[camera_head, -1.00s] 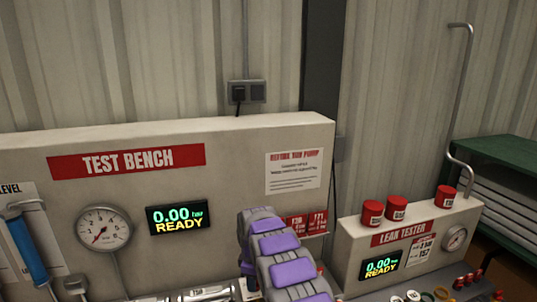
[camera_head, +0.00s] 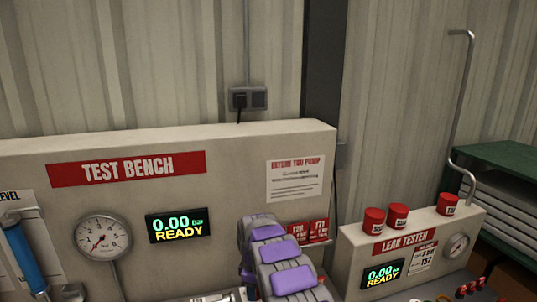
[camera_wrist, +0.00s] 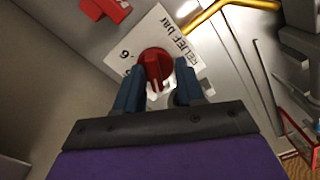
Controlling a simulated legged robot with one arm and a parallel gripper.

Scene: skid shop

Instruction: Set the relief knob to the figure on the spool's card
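The red relief knob (camera_wrist: 155,66) shows in the wrist view on a white plate (camera_wrist: 137,40) lettered "RELIEF bar", with a figure beside the knob. My gripper (camera_wrist: 158,78) is open, with one dark blue finger on each side of the knob's near part. I cannot tell whether either finger touches it. The fingers hide part of the dial, so its setting is not readable. In the head view my arm covers the knob area.
The bench display (camera_head: 177,225) reads 0.00 bar, READY. A gauge (camera_head: 102,238) sits left of it. The leak tester (camera_head: 350,250) stands at the right with red cans on top. A yellow pipe (camera_wrist: 205,16) and a red part (camera_wrist: 107,9) lie near the knob.

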